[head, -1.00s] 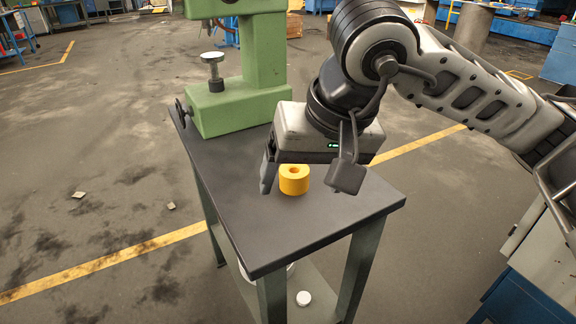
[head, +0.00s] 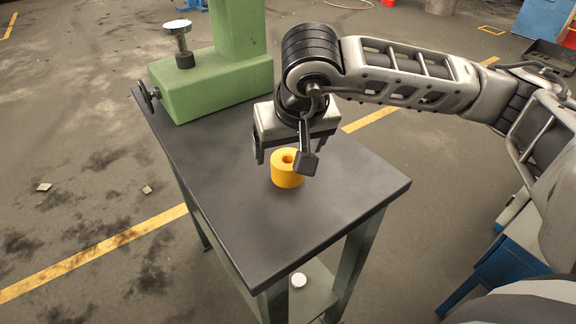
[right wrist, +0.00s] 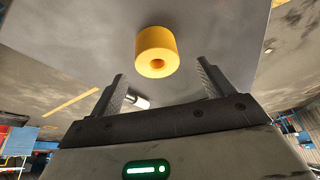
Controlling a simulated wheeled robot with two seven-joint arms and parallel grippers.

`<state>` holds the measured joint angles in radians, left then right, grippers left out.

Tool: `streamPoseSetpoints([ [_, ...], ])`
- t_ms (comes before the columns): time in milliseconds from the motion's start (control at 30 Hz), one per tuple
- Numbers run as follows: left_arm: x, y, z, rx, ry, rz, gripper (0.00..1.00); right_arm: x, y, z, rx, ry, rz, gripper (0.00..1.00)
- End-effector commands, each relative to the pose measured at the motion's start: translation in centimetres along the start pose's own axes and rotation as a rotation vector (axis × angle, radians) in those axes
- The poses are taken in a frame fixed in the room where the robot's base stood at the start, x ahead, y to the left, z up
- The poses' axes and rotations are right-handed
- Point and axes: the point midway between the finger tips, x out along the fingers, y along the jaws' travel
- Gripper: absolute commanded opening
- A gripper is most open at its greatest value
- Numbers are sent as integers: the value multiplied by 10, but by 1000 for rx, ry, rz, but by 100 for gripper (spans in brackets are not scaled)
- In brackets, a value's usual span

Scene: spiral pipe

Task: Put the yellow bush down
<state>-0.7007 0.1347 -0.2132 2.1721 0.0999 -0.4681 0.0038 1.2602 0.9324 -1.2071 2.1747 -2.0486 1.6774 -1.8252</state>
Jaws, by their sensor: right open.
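The yellow bush (head: 287,170) is a short cylinder with a hole. It stands upright on the dark top of the small table (head: 330,215). In the right wrist view the bush (right wrist: 156,52) sits beyond the fingertips, apart from both fingers. My right gripper (right wrist: 160,72) is open with nothing between its fingers. My left gripper is not in view.
The front part of the tabletop is clear. A small white round piece (head: 298,280) lies on the shelf below.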

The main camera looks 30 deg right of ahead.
Motion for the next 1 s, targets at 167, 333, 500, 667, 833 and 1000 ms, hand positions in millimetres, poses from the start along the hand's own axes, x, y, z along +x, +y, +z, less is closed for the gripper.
streamPoseSetpoints([
  [167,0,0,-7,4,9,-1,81,17,3,0,1,-5,2,81],
  [333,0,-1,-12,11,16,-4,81,43,5,0,1,-4,1,81],
  [500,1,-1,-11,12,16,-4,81,53,5,0,0,-1,-1,81],
  [667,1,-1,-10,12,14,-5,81,53,5,0,0,-1,-1,81],
  [833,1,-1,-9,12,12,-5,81,53,5,0,0,-1,-1,42],
  [1000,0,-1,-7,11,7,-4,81,52,4,-2,1,3,-3,6],
])
